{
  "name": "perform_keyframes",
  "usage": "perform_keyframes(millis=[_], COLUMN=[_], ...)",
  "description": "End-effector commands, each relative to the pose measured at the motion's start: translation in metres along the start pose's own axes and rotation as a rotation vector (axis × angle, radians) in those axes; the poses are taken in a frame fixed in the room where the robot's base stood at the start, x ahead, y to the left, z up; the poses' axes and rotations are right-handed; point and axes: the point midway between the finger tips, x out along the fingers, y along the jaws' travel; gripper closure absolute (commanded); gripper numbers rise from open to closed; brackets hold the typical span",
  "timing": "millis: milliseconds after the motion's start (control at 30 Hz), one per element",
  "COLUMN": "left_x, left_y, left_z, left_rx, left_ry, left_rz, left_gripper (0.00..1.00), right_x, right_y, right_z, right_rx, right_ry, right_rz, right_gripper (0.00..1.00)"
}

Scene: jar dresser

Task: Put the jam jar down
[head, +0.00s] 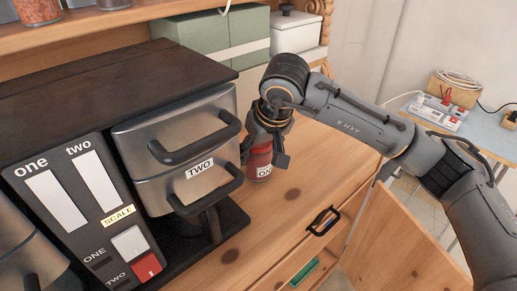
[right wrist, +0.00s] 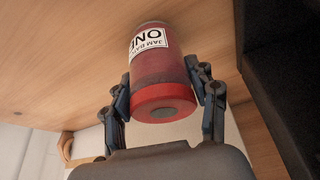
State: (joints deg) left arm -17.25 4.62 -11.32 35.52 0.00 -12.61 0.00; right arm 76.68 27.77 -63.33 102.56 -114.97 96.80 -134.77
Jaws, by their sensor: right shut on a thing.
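The jam jar (head: 260,168) is red with a white label reading "ON" in the head view, just right of the steel unit marked TWO. My right gripper (head: 264,152) comes down over it from above and is shut on it. In the right wrist view the jar (right wrist: 158,75) sits between the two fingers (right wrist: 165,88), its red lid towards the camera and its label reading ONE. The jar looks upright, at or very close to the wooden dresser top (head: 245,250). I cannot tell whether its base touches. My left gripper is not in view.
The black scale machine (head: 90,200) with steel drawers and handles (head: 210,195) stands close on the left. Green boxes (head: 215,35) and a white box (head: 298,33) are behind. Bare wood lies right of the jar.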

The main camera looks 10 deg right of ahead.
Motion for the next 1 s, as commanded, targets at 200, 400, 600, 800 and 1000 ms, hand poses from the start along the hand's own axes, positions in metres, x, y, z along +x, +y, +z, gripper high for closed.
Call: perform_keyframes(millis=[200,400,600,800,1000], left_x=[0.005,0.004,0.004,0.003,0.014], left_y=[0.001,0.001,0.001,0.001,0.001], left_z=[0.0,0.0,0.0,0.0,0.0], left_rx=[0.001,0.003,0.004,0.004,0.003], left_ry=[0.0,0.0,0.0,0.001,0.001], left_rz=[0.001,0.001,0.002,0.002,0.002], left_gripper=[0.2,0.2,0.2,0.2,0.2], right_x=[0.003,0.002,0.002,-0.008,-0.049], right_y=[0.0,0.0,0.0,0.0,0.001], right_z=[0.002,0.001,0.001,-0.001,-0.001], right_rx=[0.0,0.0,0.0,0.0,0.0], right_ry=[0.0,-0.001,-0.001,0.003,0.006], right_rz=[0.0,0.0,0.0,0.001,0.002], right_gripper=[0.4,0.19,0.19,0.19,0.19])
